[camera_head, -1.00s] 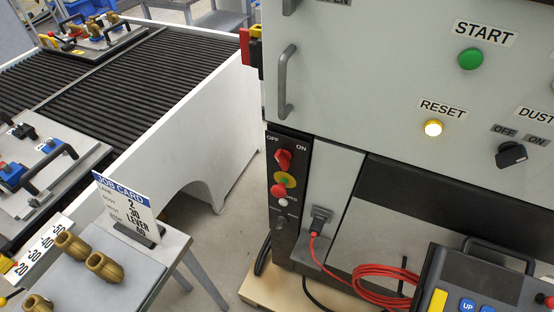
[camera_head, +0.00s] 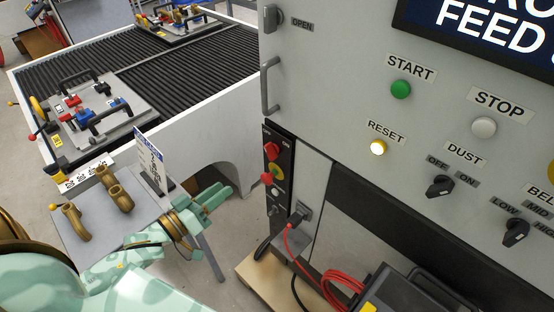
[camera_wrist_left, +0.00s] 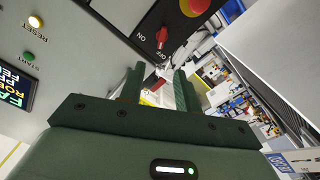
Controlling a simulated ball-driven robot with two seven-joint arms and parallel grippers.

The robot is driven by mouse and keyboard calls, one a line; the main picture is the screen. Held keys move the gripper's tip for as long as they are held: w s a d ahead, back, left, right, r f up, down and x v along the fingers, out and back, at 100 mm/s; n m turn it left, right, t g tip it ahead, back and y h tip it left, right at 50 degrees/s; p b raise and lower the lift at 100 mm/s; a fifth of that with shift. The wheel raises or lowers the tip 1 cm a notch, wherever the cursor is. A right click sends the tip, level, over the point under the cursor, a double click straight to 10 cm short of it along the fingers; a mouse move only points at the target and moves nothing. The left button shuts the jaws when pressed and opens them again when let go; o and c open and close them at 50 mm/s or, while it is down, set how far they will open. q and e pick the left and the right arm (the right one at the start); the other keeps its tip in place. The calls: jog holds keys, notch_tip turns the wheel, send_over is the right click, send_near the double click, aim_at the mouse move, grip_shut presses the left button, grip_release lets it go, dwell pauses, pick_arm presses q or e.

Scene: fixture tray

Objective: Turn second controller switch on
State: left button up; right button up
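A narrow black switch panel (camera_head: 288,154) is on the left of the grey machine front. At its top is a red rotary switch (camera_head: 271,150); its handle position is too small to tell in the head view. In the left wrist view the red switch (camera_wrist_left: 162,38) sits by its ON and OFF labels, handle toward OFF. Below it is a red button on yellow (camera_head: 267,178), also in the left wrist view (camera_wrist_left: 194,6). My left gripper (camera_head: 224,194) is left of the panel, apart from it. Its fingers (camera_wrist_left: 160,82) are spread and empty. My right gripper is not in view.
A dust switch (camera_head: 440,187) with OFF and ON labels and a belt switch (camera_head: 516,232) are farther right. A job card (camera_head: 151,165) and brass elbows (camera_head: 118,197) stand on a small table beside my left arm. A red cable (camera_head: 335,290) hangs below the panel.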

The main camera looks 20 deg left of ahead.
aim_at(272, 151)
pick_arm(q)
jog(key=x, duration=1.5)
jog(key=shift+w+f+b, duration=0.15)
jog(key=shift+w+b, duration=0.2)
jog(key=shift+w, duration=0.05)
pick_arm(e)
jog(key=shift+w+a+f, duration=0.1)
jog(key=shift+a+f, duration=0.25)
pick_arm(q)
grip_shut()
